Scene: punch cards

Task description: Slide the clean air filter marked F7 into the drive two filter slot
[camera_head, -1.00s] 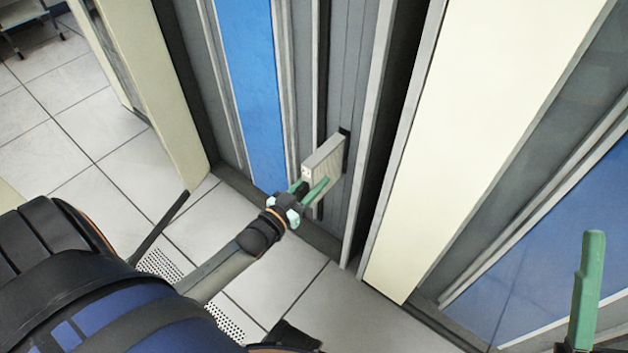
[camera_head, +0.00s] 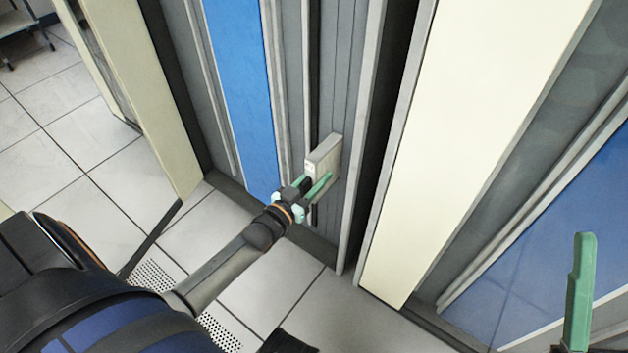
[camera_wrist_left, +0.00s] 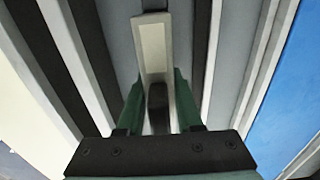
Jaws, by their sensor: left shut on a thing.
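The air filter, a pale grey flat block (camera_head: 325,154), stands on edge against the grey cabinet front. Its far end meets the panel where the slot is. The slot opening is hidden behind the filter. The F7 marking is not readable. My left gripper (camera_head: 317,184) is shut on the near end of the filter, with green fingers on either side. In the left wrist view the filter (camera_wrist_left: 153,42) rises between the fingers of the left gripper (camera_wrist_left: 158,95). A green finger of my right gripper (camera_head: 580,285) shows at the lower right, away from the filter.
A blue panel (camera_head: 243,90) runs beside the slot's grey panel. A cream cabinet panel (camera_head: 465,130) stands to the right, past a dark gap. An open cream door (camera_head: 135,90) is at the left.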

